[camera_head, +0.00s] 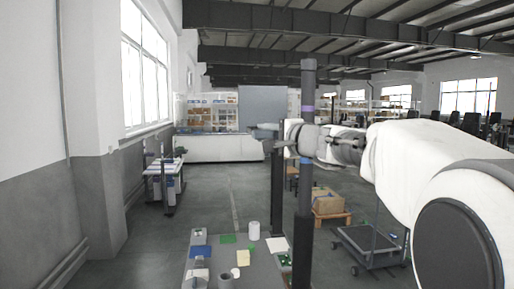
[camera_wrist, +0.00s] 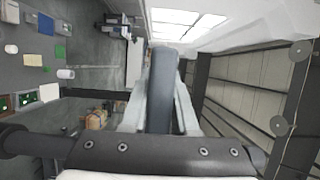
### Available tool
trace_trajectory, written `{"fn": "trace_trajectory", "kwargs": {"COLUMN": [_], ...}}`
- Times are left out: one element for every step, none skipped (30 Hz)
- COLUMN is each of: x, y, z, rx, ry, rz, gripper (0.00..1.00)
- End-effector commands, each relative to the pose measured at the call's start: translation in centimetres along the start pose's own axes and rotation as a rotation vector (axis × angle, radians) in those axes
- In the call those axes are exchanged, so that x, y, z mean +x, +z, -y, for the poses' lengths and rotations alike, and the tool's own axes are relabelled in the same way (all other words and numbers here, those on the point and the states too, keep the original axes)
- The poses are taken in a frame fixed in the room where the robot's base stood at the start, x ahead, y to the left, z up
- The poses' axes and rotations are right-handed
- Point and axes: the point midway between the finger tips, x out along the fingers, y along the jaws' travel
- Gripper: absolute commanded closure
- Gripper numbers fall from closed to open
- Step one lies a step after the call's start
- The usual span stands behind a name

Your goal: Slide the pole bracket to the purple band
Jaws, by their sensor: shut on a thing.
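A dark upright pole (camera_head: 304,205) stands in front of me in the head view. It carries a purple band (camera_head: 308,108) near its upper part and a blue band (camera_head: 305,160) lower down. The grey pole bracket (camera_head: 303,138) is around the pole between these bands, a little below the purple one, with a short gap. My gripper (camera_head: 326,146) reaches in from the right and is shut on the bracket. In the wrist view, a dark grey part of the bracket (camera_wrist: 160,88) lies between the two pale fingers of my gripper (camera_wrist: 158,112). The pole is not clear there.
A grey table (camera_head: 262,270) with several small coloured items and a white cylinder (camera_head: 254,230) stands low in front. A second dark post (camera_head: 277,185) stands just left of the pole. A cart (camera_head: 368,247) and a cardboard box (camera_head: 327,203) are at right. Open floor lies left.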

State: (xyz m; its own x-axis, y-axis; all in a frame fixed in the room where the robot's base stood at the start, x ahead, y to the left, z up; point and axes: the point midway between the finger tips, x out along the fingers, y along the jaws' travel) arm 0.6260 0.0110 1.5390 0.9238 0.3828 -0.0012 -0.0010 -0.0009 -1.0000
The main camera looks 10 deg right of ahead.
Motion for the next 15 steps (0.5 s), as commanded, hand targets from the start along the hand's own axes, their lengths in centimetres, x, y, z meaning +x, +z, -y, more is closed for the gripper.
{"fn": "trace_trajectory", "kwargs": {"x": [-0.1, -0.1, -0.1, -0.1, -0.1, -0.1, -0.1, -0.1, -0.1, -0.1, -0.1, -0.1, -0.1, -0.1, -0.1], "y": [0.0, 0.0, 0.1, 0.1, 0.1, 0.1, 0.1, 0.1, 0.1, 0.1, 0.1, 0.1, 0.1, 0.1, 0.1], "z": [2.4, 2.9, 3.5, 3.9, 4.3, 4.6, 4.8, 4.9, 5.0, 5.1, 5.1, 5.0, 5.0, 5.0, 5.0], "rx": [-0.005, -0.004, -0.004, -0.004, -0.004, -0.003, -0.002, -0.003, -0.003, -0.002, -0.002, -0.002, -0.002, -0.002, -0.002], "ry": [-0.009, -0.009, -0.008, -0.008, -0.008, -0.008, -0.008, -0.007, -0.007, -0.007, -0.007, -0.007, -0.007, -0.007, -0.007], "rz": [-0.001, 0.0, 0.0, 0.0, 0.0, 0.0, 0.0, 0.0, 0.0, 0.0, 0.0, 0.0, 0.0, -0.001, -0.001], "gripper": [1.0, 1.0, 1.0, 1.0, 1.0, 1.0, 1.0, 1.0, 1.0, 1.0, 1.0, 1.0, 1.0, 1.0, 1.0]}}
